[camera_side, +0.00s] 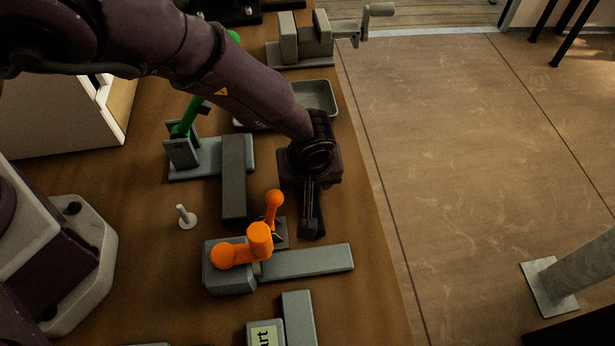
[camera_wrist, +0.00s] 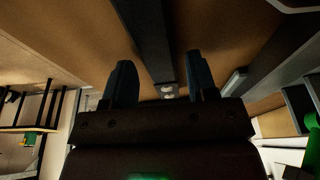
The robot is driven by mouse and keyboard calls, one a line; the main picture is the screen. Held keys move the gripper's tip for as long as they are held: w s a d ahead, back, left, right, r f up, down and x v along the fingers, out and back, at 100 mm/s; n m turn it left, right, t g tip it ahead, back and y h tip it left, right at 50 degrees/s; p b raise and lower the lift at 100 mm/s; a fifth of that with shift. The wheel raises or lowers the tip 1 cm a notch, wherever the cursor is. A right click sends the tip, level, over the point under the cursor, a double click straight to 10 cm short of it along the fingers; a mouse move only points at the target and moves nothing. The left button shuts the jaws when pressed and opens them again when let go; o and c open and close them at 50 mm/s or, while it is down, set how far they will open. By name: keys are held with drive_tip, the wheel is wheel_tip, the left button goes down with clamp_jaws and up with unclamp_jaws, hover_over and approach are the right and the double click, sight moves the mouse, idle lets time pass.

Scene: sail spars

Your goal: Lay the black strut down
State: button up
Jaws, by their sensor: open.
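My gripper (camera_side: 306,208) points down near the right edge of the brown table. In the wrist view its two dark fingers (camera_wrist: 161,85) stand apart. A long black bar, which looks like the black strut (camera_wrist: 143,35), runs from the top edge of that view to the gap between the fingers. No finger visibly presses on it. In the side view the strut cannot be told clearly from the dark fingers, and my gripper hides part of that spot.
An orange jointed piece (camera_side: 259,240) on a grey block stands close by. A dark grey bar (camera_side: 234,178), a green rod (camera_side: 190,115) in a grey holder, a white peg (camera_side: 186,217), a metal tray (camera_side: 318,97) and a vise (camera_side: 300,42) surround the work.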

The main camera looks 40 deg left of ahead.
drive_tip(key=shift+r, duration=3.35)
drive_tip(key=w+a+r+n+t+h, duration=0.1)
drive_tip(key=w+a+r+n, duration=0.2)
drive_tip(key=w+a+r, duration=0.3)
drive_tip(key=w+a+r+n+h, duration=0.1)
drive_tip(key=w+a+r+n, duration=0.1)
drive_tip(key=w+a+r, duration=0.45)
drive_tip(key=s+a+r+m+h, duration=0.2)
drive_tip(key=s+a+r+m, duration=0.2)
drive_tip(key=s+a+r, duration=0.5)
drive_tip(key=s+a+r+m+t+y, duration=0.1)
drive_tip(key=s+r+m, duration=0.2)
drive_tip(key=s, duration=0.8)
drive_tip(key=s+a+r+m+t+y, duration=0.1)
drive_tip(key=s+a+r+m, duration=0.1)
drive_tip(key=s+m, duration=0.5)
drive_tip(key=s+r, duration=0.1)
drive_tip(key=s, duration=0.3)
drive_tip(key=shift+a+t, duration=0.15)
drive_tip(key=shift+t, duration=0.15)
drive_tip(key=shift+r, duration=0.15)
